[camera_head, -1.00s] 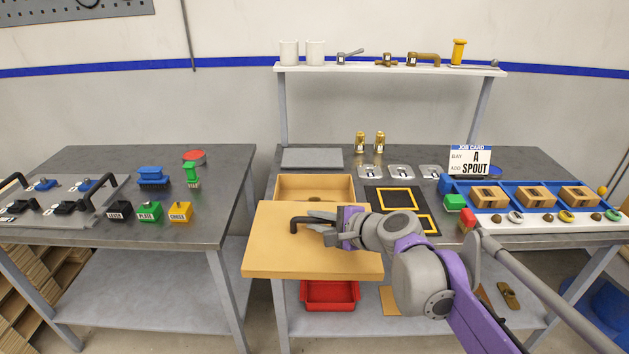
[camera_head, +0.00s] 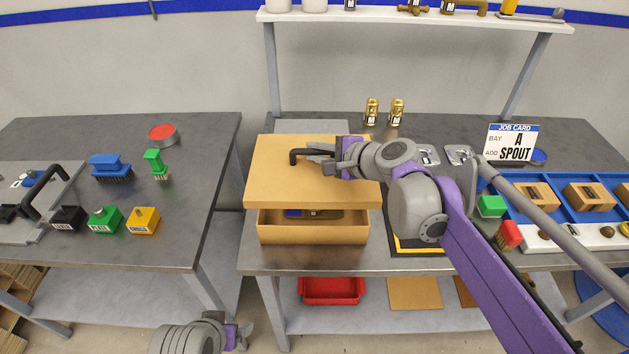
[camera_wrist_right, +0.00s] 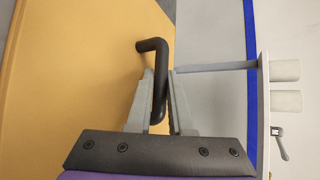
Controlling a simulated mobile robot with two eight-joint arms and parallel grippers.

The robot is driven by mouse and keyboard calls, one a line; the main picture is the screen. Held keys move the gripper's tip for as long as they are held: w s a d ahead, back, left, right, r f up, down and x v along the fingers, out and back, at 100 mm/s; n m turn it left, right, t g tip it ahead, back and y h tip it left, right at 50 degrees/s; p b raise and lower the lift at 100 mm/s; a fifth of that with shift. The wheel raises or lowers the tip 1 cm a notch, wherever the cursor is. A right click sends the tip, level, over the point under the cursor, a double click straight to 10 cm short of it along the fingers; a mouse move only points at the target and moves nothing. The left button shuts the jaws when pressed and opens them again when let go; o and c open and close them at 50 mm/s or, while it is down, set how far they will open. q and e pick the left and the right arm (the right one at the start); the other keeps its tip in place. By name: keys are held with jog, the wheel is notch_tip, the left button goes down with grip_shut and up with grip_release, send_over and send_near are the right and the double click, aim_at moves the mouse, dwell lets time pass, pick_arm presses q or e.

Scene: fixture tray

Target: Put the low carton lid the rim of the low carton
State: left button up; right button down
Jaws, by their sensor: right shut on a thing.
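The low carton lid (camera_head: 280,182) is a flat tan board with a black bar handle (camera_head: 300,155). My right gripper (camera_head: 322,156) is shut on this handle and holds the lid above the low carton (camera_head: 312,233). In the right wrist view the handle (camera_wrist_right: 156,85) lies between the fingers of my right gripper (camera_wrist_right: 160,100), with the lid (camera_wrist_right: 75,75) behind. The carton stands open on the right bench; its front wall and some dark and blue contents show below the lid. The lid hides the carton's back rim. My left gripper (camera_head: 238,335) is low at the bottom edge, away from both benches.
A grey plate (camera_head: 310,127) lies behind the lid. Two gold cans (camera_head: 371,112), a job card (camera_head: 511,143) and a blue tray (camera_head: 565,185) stand to the right. A red bin (camera_head: 331,290) is on the lower shelf. A gap separates the two benches.

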aim_at(316, 166)
jog(key=f, duration=0.4)
jog(key=shift+s+f, duration=0.25)
jog(key=shift+s, duration=0.1)
jog(key=shift+w+f+b, duration=0.1)
jog(key=shift+f+b, duration=0.25)
jog(key=shift+f, duration=1.75)
jog(key=c, duration=0.8)
grip_release()
jog(key=shift+f, duration=0.1)
